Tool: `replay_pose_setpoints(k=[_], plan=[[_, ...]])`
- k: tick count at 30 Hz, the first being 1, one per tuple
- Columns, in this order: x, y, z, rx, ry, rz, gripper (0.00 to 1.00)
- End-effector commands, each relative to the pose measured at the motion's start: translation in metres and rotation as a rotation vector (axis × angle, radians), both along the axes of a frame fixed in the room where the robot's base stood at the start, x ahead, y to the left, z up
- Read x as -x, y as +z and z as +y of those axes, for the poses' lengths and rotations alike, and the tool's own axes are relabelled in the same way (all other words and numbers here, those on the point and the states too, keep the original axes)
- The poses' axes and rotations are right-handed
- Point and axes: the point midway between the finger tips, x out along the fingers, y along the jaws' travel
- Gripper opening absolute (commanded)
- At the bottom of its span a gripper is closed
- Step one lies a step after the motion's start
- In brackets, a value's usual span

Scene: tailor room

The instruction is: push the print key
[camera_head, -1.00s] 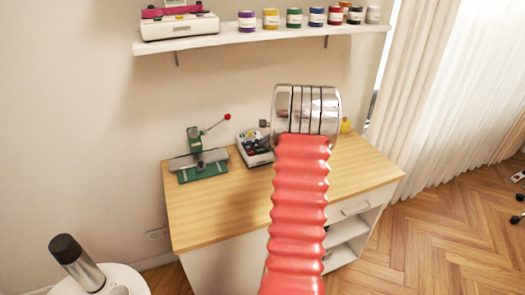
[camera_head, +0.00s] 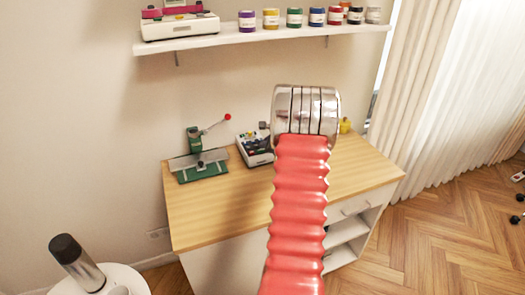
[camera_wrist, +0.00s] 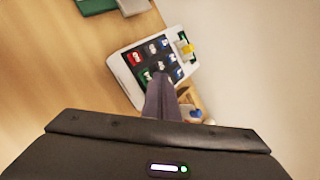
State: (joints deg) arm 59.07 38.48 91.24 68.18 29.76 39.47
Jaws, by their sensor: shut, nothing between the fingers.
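A white keypad device (camera_wrist: 127,76) with several dark, red, green and blue keys lies on the wooden desk in the wrist view. It also shows in the head view (camera_head: 259,159), partly behind my arm. Labels on the keys are too small to read, so I cannot tell which is the print key. My gripper (camera_wrist: 160,78) is shut and empty. Its fingertips overlap the lower side of the key field in the wrist view and hide part of it. I cannot tell whether they touch a key. In the head view my arm mostly hides the gripper.
A green press with a red-knobbed lever (camera_head: 201,170) stands left of the device on the desk (camera_head: 215,215). A yellow item (camera_head: 345,125) is at the back right. A shelf (camera_head: 225,35) above holds several jars and a machine. The desk's front left is clear.

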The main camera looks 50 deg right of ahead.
Motion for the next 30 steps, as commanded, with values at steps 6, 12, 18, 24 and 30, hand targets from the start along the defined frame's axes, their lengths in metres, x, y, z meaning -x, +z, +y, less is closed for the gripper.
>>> replay_pose_setpoints(k=[6, 12, 18, 24, 30], plan=[[0.0, -0.0008, 0.0, 0.0, 0.0, 0.0, 0.0], [0.0, -0.0023, 0.0, 0.0, 0.0, 0.0, 0.0], [0.0, -0.004, -0.0001, -0.001, -0.001, 0.0, 0.0], [0.0, -0.0059, 0.0, -0.001, -0.001, 0.0, 0.0], [0.0001, -0.0078, 0.0, -0.001, -0.001, 0.0, 0.0]])
